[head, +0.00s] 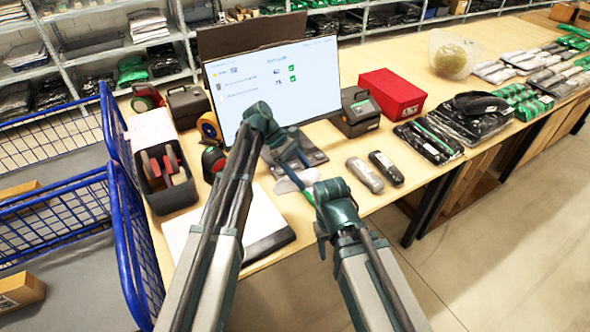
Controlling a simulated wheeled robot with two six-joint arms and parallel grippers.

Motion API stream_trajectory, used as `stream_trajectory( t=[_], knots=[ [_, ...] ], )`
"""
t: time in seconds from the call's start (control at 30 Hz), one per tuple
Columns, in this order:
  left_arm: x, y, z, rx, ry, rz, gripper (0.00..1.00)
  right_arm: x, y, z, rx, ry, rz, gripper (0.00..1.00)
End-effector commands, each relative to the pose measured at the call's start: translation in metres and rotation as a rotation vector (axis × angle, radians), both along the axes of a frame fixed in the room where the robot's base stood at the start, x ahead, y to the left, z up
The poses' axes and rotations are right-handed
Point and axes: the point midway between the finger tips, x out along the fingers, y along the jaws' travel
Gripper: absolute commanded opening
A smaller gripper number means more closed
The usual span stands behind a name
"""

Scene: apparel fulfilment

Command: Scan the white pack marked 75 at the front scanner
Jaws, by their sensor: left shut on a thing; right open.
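A white pack (294,183) lies low in front of the monitor, partly hidden by my grippers; no number can be read on it. My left gripper (297,157) is just above it, shut; the pack seems to be the thing between its fingers, though the grip itself is hidden. My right gripper (303,188) is open, beside the pack on its right. A flat dark grey unit (315,158), perhaps the front scanner, sits under the monitor, partly covered by my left gripper.
A grey roll (364,175) and a black one (386,168) lie right of my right gripper. A red box (392,93) and a dark printer (356,112) stand behind. A black bin (166,178) and blue cart (128,240) are left. Bagged garments (468,118) line the right table.

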Motion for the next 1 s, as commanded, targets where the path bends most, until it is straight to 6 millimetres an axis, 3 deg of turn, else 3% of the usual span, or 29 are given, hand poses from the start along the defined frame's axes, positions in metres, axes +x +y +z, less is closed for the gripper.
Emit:
stream_trajectory(
  t=[0.1, 0.33, 1.0],
  knots=[
    [-0.013, -0.015, 0.021, 0.0, 0.001, -0.001, 0.15, 0.0, 0.0, 0.021, 0.0, 0.0, 0.0, 0.5],
    [-0.028, -0.038, 0.042, -0.001, 0.0, 0.0, 0.15, 0.0, 0.0, 0.042, 0.0, 0.0, 0.0, 0.5],
    [-0.031, -0.041, 0.041, 0.003, -0.002, 0.001, 0.15, 0.0, 0.0, 0.042, 0.0, 0.0, 0.0, 0.5]
  ],
)
